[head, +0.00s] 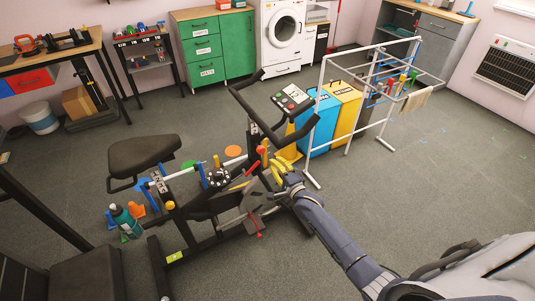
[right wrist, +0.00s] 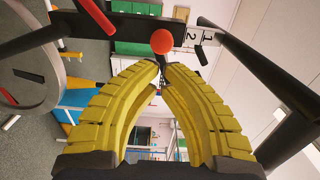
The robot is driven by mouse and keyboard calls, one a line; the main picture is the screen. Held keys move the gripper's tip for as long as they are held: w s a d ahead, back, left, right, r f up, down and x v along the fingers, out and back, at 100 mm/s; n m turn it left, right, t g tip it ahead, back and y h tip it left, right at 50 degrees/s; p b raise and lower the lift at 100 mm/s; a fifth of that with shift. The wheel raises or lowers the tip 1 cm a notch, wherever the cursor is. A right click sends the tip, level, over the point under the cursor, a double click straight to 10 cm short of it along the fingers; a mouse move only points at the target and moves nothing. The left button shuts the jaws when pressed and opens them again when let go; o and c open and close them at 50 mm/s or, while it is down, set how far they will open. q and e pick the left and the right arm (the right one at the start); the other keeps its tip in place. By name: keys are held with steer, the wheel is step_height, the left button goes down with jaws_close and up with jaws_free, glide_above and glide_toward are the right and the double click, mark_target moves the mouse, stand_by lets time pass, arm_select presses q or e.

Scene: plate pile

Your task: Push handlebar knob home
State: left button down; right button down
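The exercise bike stands mid-left in the head view, with its black handlebar (head: 262,118) at the front. A round orange-red knob (right wrist: 162,41) shows in the right wrist view, just beyond my fingertips. A small orange-red knob (head: 261,150) below the handlebar in the head view looks like the same one. My right gripper (head: 272,166) is beside the bike's front post. Its yellow fingers converge in the right wrist view (right wrist: 161,66), tips nearly together, with nothing visibly held. Contact with the knob cannot be told. My left gripper is not in view.
A label with 1 and 2 (right wrist: 192,37) is beside the knob. A console (head: 292,98) sits on the handlebar. Blue (head: 318,125) and yellow (head: 345,112) bins and a white rack (head: 384,140) stand beyond the bike. Floor at the right is clear.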

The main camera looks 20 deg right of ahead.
mark_target(265, 150)
steer(key=shift+w+a, duration=0.15)
steer(key=shift+w, duration=0.95)
steer(key=shift+w+a, duration=0.2)
steer(key=shift+w, duration=0.85)
steer(key=shift+w+a, duration=0.15)
steer(key=shift+w, duration=0.95)
steer(key=shift+w+d, duration=0.1)
